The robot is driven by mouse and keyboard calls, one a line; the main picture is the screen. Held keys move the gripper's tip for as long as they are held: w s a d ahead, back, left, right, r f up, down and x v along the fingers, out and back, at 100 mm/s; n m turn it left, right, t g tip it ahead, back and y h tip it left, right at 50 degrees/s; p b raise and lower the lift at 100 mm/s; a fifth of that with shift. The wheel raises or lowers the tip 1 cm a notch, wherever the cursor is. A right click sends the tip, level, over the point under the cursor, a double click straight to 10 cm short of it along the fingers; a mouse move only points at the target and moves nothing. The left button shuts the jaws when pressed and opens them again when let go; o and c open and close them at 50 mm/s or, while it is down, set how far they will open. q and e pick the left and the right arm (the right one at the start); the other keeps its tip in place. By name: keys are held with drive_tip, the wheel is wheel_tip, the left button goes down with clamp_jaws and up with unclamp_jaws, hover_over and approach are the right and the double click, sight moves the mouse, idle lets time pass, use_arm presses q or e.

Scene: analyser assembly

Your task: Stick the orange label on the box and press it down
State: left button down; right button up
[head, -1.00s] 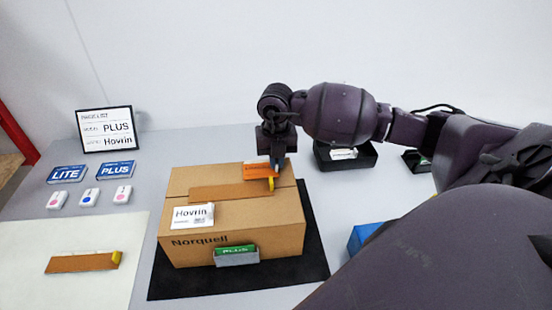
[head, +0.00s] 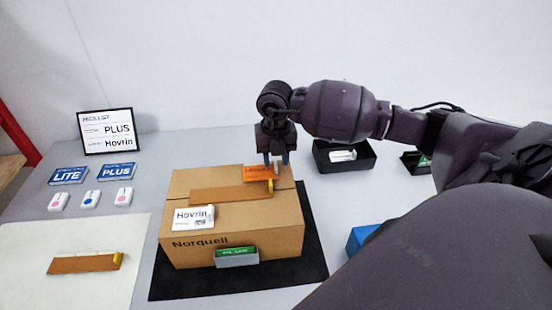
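The cardboard box (head: 240,228), marked Norquell, sits on a dark mat. The orange label (head: 258,173) is at the back right of its top and looks flat there; I cannot tell whether it touches all along. A small pale tab shows at its right end. My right gripper (head: 276,161) is just above and behind the label, with its two fingers apart and nothing visible between them. A white Hovrin label (head: 193,217) is on the box's front left top, and a green PLUS piece (head: 236,257) on its front face. My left gripper is out of view.
A brown strip with a yellow end (head: 228,193) lies on the box top, and a similar one (head: 82,264) on the pale sheet at left. Cards, small white pieces and a pick list sign (head: 107,131) stand left. A black tray (head: 343,157) is behind right.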

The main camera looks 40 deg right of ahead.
drive_tip(key=shift+r+p, duration=1)
drive_tip(key=shift+r, duration=0.8)
drive_tip(key=shift+r+p, duration=0.55)
drive_tip(key=shift+r, duration=0.45)
